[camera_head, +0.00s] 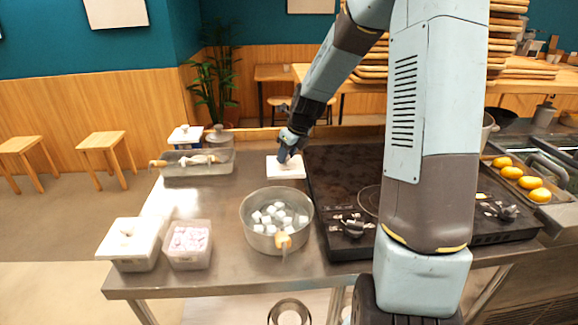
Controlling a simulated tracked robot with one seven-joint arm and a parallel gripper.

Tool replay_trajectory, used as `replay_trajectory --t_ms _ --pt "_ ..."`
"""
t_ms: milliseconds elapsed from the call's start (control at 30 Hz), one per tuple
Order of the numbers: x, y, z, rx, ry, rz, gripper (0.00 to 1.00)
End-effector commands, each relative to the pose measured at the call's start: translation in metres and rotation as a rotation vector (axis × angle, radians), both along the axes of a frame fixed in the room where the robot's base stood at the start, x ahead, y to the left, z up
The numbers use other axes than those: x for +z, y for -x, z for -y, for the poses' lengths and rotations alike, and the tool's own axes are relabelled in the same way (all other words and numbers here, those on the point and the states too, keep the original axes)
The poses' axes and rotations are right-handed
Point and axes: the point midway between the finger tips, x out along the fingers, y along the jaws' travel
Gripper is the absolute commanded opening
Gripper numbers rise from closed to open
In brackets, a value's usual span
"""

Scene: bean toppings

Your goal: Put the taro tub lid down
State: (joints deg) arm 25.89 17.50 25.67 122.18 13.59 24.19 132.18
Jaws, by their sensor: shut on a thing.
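My gripper (289,156) is at the back of the steel counter, left of the black stove. It is shut on a flat white lid (286,170), at the lid's top middle. The lid lies about level, on or just above the counter; I cannot tell if it touches. The fingertips are small and partly hidden. The open taro tub (188,262), holding pale purple pieces, stands at the front left of the counter with no lid on it.
A white-lidded tub (128,245) stands left of the taro tub. A metal pot (276,240) with white cubes sits in the middle. A clear tray (198,170) with utensils is at the back left. The black stove (340,180) borders the lid's right side.

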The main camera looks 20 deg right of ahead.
Motion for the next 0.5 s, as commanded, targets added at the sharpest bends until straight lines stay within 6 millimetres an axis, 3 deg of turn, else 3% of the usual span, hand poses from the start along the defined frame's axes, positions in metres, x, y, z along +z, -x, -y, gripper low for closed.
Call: replay_trajectory --t_ms 133,500 --pt "-0.017 -0.013 0.000 0.001 -0.002 -0.001 0.05" --pt "-0.034 -0.027 0.000 0.000 -0.001 -0.001 0.05"
